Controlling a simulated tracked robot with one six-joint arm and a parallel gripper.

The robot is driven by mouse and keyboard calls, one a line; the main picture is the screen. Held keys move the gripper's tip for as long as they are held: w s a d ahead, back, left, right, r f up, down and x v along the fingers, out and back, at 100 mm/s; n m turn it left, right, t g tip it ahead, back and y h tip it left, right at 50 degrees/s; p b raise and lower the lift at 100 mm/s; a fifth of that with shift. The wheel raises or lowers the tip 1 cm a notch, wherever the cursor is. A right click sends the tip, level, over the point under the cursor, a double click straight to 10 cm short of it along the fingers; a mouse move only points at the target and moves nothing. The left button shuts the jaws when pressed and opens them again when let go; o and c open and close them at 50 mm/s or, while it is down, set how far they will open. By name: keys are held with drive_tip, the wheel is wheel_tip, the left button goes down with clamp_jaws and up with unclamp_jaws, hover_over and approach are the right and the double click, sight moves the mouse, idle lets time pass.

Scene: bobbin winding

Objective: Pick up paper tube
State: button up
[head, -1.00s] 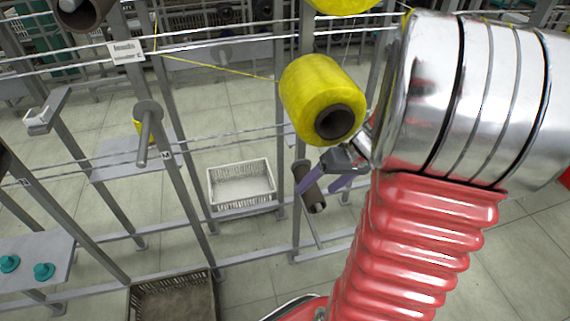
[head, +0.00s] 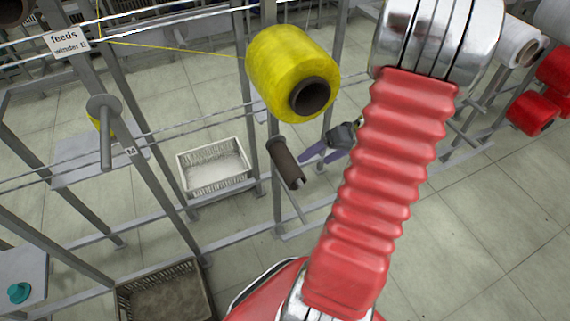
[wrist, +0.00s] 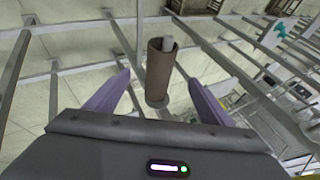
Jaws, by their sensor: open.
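The paper tube (head: 285,163) is a bare brown cylinder on a grey peg of the rack, below a large yellow bobbin (head: 292,75). Its peg's grey tip sticks out of the open end. In the wrist view the tube (wrist: 158,75) stands between and beyond the two purple fingers. My gripper (head: 312,158) is open just to the right of the tube in the head view, its fingers pointing toward it. In the wrist view my gripper (wrist: 158,98) holds nothing, and a gap shows between each finger and the tube.
Grey rack posts and rails stand around the tube. A white basket (head: 215,168) and a brown bin (head: 165,292) sit low to the left. Red bobbins (head: 532,113) hang at the right. A yellow thread runs left from the yellow bobbin.

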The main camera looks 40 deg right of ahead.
sight(298, 169)
drive_tip(key=shift+w, duration=0.1)
drive_tip(key=x, duration=0.8)
drive_tip(key=shift+w+a+f, duration=0.15)
drive_tip(key=shift+f, duration=0.1)
drive_tip(key=shift+x, duration=2.6)
drive_tip(key=shift+c, duration=0.3)
drive_tip(key=c, duration=1.1)
drive_tip(key=shift+r, duration=0.2)
